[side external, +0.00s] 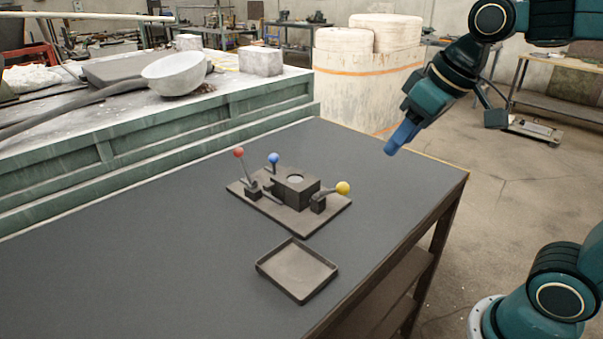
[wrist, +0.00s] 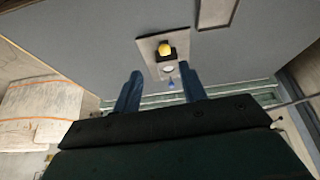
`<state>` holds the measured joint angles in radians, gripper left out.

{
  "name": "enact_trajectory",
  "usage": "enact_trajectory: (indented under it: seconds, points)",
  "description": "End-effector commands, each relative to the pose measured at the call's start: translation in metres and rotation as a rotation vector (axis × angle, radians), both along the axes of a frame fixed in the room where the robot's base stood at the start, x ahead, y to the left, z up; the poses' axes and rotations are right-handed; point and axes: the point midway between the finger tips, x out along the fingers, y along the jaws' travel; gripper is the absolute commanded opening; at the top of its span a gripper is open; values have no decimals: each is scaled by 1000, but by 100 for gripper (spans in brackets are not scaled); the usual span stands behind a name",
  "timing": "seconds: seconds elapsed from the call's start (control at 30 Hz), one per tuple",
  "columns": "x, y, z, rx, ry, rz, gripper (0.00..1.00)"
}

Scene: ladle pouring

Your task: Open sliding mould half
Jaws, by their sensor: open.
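The mould (side external: 297,187) is a dark block with a round pale opening on top, fixed on a dark base plate (side external: 322,221) on the grey table. Levers with a red ball (side external: 239,152), a blue ball (side external: 273,158) and a yellow ball (side external: 343,188) stand around it. The two mould halves look together; I cannot make out a gap. My gripper (side external: 392,150) is in the air to the right of and above the mould, apart from it. In the wrist view its two blue fingers (wrist: 160,90) are spread and empty.
A shallow dark tray (side external: 297,270) lies empty in front of the base plate. A green bench (side external: 190,125) with a white bowl (side external: 174,73) stands behind the table. The table (side external: 130,255) is clear at left and around the plate.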

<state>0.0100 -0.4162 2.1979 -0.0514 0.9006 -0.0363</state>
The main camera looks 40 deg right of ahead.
Motion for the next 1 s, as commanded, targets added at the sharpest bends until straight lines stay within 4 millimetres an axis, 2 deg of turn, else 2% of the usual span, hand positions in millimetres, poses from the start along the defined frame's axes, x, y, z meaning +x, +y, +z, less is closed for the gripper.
enact_trajectory:
  seconds: [0.03,0.2,0.43,0.8,1.0]
  points:
    - [14,1,2,0,7,8,42]
    - [58,2,8,-2,19,37,42]
    - [118,4,6,-3,35,75,42]
    - [212,6,-19,-4,60,136,42]
    - [245,7,-34,-3,66,159,42]
